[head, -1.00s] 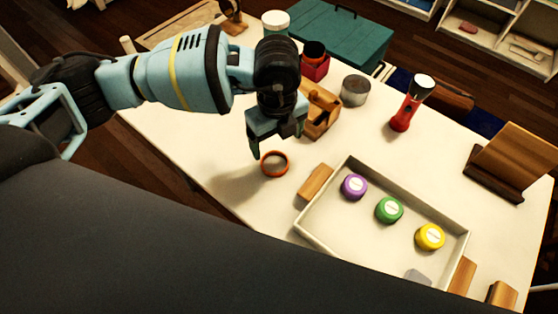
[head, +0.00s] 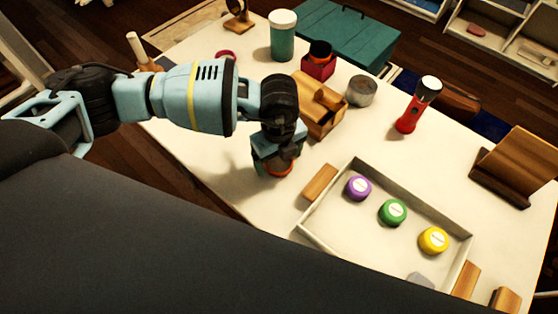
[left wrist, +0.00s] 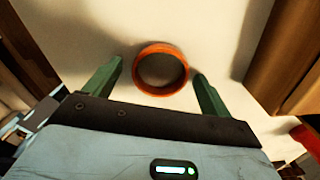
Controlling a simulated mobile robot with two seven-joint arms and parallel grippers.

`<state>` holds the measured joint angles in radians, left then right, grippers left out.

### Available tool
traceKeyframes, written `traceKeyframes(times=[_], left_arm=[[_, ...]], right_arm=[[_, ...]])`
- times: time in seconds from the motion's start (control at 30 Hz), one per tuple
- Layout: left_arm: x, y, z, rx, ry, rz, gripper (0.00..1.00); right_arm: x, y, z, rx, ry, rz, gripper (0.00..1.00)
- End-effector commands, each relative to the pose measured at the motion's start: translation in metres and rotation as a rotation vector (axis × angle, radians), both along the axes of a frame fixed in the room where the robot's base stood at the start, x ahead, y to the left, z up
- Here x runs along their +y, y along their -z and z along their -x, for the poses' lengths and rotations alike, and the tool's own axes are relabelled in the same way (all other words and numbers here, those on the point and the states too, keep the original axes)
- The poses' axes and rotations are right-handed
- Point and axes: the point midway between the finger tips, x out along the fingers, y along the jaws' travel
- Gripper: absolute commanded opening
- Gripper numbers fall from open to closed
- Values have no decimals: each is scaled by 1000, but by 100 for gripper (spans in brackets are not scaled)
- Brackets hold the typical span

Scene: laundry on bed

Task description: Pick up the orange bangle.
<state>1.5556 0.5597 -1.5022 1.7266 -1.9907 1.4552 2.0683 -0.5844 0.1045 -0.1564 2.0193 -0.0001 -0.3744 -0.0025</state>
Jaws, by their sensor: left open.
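The orange bangle (left wrist: 161,89) lies on the white table, between and just ahead of the two green fingers of my left gripper in the left wrist view. My left gripper (left wrist: 156,88) is open, with a finger to each side of the bangle and small gaps between. In the head view my left gripper (head: 274,168) is over the bangle (head: 280,170) and hides most of it. Only a bit of its orange rim shows there. My right gripper is out of view.
A wooden block (head: 319,182) and a cream tray (head: 313,240) with purple, green and yellow round pieces lie to the right. A wooden holder (head: 319,113), grey tin (head: 361,91), red flashlight (head: 412,115) and teal jar (head: 283,42) stand behind. The white table (head: 225,170) is clear left of the gripper.

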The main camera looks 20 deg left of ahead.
Motion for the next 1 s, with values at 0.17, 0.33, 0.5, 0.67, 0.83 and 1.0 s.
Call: traceKeyframes(times=[0.17, 0.33, 0.5, 0.67, 0.83, 1.0], left_arm=[[0, 1, 0, -2, 0, 1, 83], [0, 1, 0, -1, 0, 1, 69], [0, 1, 0, -1, 0, 1, 47], [0, 1, 0, -1, 0, 1, 36], [0, 0, 0, -2, 0, 1, 35], [0, -7, -1, -2, -1, 1, 35]], right_arm=[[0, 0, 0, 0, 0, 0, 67], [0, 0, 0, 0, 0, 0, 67], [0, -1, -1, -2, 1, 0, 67], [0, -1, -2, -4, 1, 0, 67], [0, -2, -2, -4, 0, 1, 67], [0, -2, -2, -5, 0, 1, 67]])
